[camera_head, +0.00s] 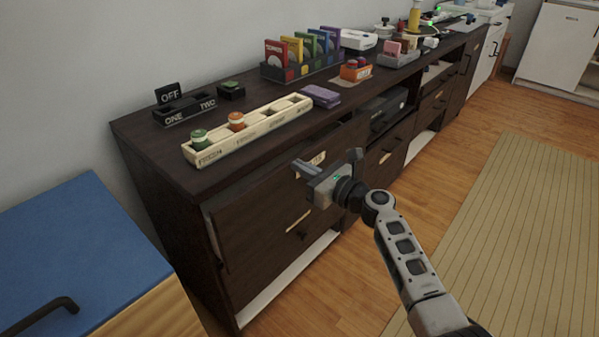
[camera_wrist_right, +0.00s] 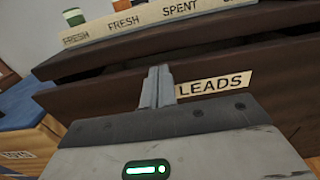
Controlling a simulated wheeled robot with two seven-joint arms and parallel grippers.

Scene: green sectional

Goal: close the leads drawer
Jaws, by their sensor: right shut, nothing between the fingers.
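The leads drawer (camera_head: 255,212) is the dark upper-left drawer of the long cabinet. It stands slightly out, with a pale strip showing at its left edge in the head view. In the right wrist view its dark front (camera_wrist_right: 115,97) carries a cream label (camera_wrist_right: 214,84) reading LEADS. My right gripper (camera_head: 308,169) is shut and empty, in front of the drawer near the label. Its fingers (camera_wrist_right: 157,86) are together just left of the label, at or very near the drawer front; I cannot tell if they touch. My left gripper is in neither view.
A cream battery tray (camera_head: 247,133) sits on the cabinet top (camera_head: 165,160) above the drawer. Card holders and small boxes stand farther along. A blue-topped unit (camera_head: 85,240) stands at left. Wood floor (camera_head: 340,285) is clear in front.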

